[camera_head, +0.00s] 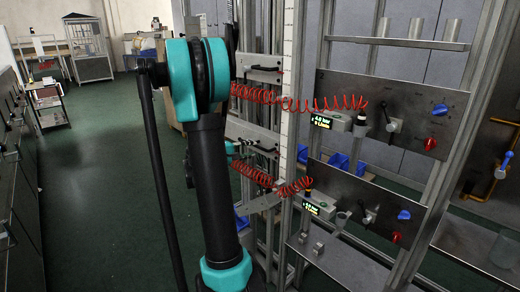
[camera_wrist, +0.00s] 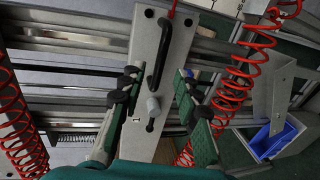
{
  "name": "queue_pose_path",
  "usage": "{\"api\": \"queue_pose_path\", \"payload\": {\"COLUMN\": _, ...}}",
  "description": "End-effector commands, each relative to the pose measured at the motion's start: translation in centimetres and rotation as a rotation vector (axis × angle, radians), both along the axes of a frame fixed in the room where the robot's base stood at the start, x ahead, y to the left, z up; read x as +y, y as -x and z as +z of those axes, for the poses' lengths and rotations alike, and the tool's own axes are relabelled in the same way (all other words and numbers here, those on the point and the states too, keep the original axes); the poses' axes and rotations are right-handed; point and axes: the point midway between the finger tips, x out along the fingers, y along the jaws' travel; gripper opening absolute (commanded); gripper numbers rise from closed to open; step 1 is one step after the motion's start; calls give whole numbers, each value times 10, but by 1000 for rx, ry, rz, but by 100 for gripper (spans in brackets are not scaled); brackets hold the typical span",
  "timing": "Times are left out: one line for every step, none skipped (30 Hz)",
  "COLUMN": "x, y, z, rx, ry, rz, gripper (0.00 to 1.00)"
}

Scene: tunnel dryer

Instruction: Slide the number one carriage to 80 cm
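Two plate-like carriages with black handles sit on the frame in the head view, an upper one (camera_head: 262,68) and a lower one (camera_head: 262,134). In the wrist view a pale carriage plate (camera_wrist: 150,45) fills the middle, with a black curved handle (camera_wrist: 160,52) and a grey-tipped lever (camera_wrist: 153,104). My gripper (camera_wrist: 157,82) is open, its green-padded fingers either side of the handle, with visible gaps and nothing gripped. In the head view my arm largely hides it; a teal part shows beside the lower carriage. A white upright scale (camera_head: 289,100) stands right of the carriages; its marks are unreadable.
Red coiled hoses (camera_head: 325,104) run from the carriages to control panels (camera_head: 395,105) with blue and red knobs. Another coil (camera_wrist: 238,78) passes close to my right finger. Blue bins (camera_wrist: 272,140) lie behind. Green floor (camera_head: 95,190) is open at left.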

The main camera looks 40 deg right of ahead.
Motion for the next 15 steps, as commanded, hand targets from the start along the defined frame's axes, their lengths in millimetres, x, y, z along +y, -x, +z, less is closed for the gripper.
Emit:
{"api": "queue_pose_path", "payload": {"x": -11, "y": 1, "z": -2, "rx": 0, "ry": 0, "rz": -5, "gripper": 32}}
{"api": "queue_pose_path", "payload": {"x": -16, "y": 0, "z": -4, "rx": 0, "ry": 0, "rz": -4, "gripper": 32}}
{"api": "queue_pose_path", "payload": {"x": -23, "y": -1, "z": -5, "rx": 1, "ry": -1, "rz": -4, "gripper": 32}}
{"api": "queue_pose_path", "payload": {"x": -28, "y": -1, "z": -6, "rx": 1, "ry": -1, "rz": -4, "gripper": 32}}
{"api": "queue_pose_path", "payload": {"x": -33, "y": -1, "z": -7, "rx": 1, "ry": -1, "rz": -3, "gripper": 32}}
{"api": "queue_pose_path", "payload": {"x": -38, "y": -2, "z": -8, "rx": 1, "ry": -1, "rz": -3, "gripper": 32}}
{"api": "queue_pose_path", "payload": {"x": -42, "y": -2, "z": -9, "rx": 1, "ry": -1, "rz": -3, "gripper": 32}}
{"api": "queue_pose_path", "payload": {"x": -46, "y": -3, "z": -10, "rx": 1, "ry": -1, "rz": -3, "gripper": 32}}
{"api": "queue_pose_path", "payload": {"x": -50, "y": -3, "z": -11, "rx": 0, "ry": -1, "rz": -2, "gripper": 32}}
{"api": "queue_pose_path", "payload": {"x": -52, "y": -3, "z": -11, "rx": 0, "ry": -1, "rz": -2, "gripper": 32}}
{"api": "queue_pose_path", "payload": {"x": -55, "y": -4, "z": -12, "rx": 0, "ry": -1, "rz": -2, "gripper": 32}}
{"api": "queue_pose_path", "payload": {"x": -57, "y": -4, "z": -12, "rx": 0, "ry": -1, "rz": -1, "gripper": 32}}
{"api": "queue_pose_path", "payload": {"x": -58, "y": -4, "z": -13, "rx": 0, "ry": -1, "rz": -1, "gripper": 32}}
{"api": "queue_pose_path", "payload": {"x": -59, "y": -4, "z": -13, "rx": 0, "ry": 0, "rz": -1, "gripper": 32}}
{"api": "queue_pose_path", "payload": {"x": -60, "y": -4, "z": -13, "rx": 0, "ry": 0, "rz": 0, "gripper": 32}}
